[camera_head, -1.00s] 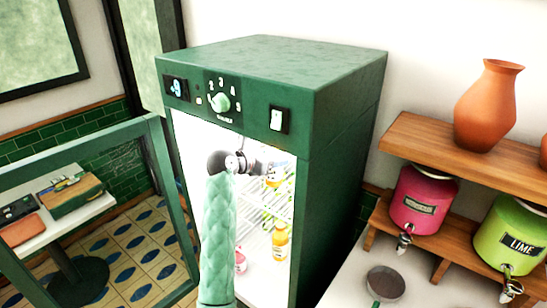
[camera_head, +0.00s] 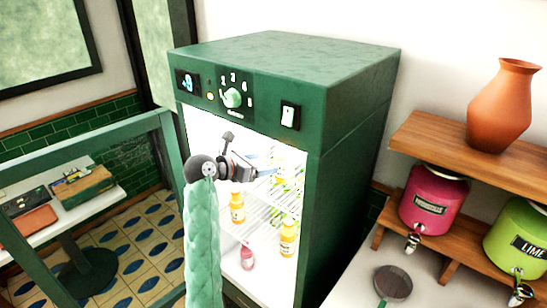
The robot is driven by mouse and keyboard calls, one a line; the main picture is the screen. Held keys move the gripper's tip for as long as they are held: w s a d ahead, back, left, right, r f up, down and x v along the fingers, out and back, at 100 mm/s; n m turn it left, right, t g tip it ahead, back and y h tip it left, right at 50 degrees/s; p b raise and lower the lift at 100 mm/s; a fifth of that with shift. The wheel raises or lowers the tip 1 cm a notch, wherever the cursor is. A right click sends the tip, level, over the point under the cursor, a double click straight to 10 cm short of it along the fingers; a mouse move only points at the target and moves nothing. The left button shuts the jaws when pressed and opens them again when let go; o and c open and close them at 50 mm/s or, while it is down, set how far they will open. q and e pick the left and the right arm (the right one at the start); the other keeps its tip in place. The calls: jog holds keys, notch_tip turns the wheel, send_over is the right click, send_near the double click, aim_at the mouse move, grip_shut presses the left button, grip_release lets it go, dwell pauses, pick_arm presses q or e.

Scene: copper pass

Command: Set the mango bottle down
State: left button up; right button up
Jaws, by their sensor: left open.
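Several bottles stand inside the lit green fridge (camera_head: 345,160). An orange bottle (camera_head: 237,208) is on the wire shelf just below my left gripper (camera_head: 258,172). A second orange bottle (camera_head: 287,238) stands lower and further right. Another yellow-orange bottle (camera_head: 279,164) shows at the upper right. The labels are too small to read, so I cannot tell which is the mango bottle. My left gripper is open inside the fridge's upper part, and I see nothing held in it. My right gripper is out of view.
The fridge door (camera_head: 166,150) stands open at the left. A pink bottle (camera_head: 247,257) is low in the fridge. To the right are a wooden shelf (camera_head: 440,152) with a clay vase (camera_head: 502,105), pink (camera_head: 429,200) and lime (camera_head: 520,235) dispensers, and a round strainer (camera_head: 393,283).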

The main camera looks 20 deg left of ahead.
pick_arm(q)
jog(key=shift+s+a, duration=0.55)
jog(key=shift+s, duration=0.35)
jog(key=shift+s+a, duration=0.55)
jog(key=shift+s, duration=0.35)
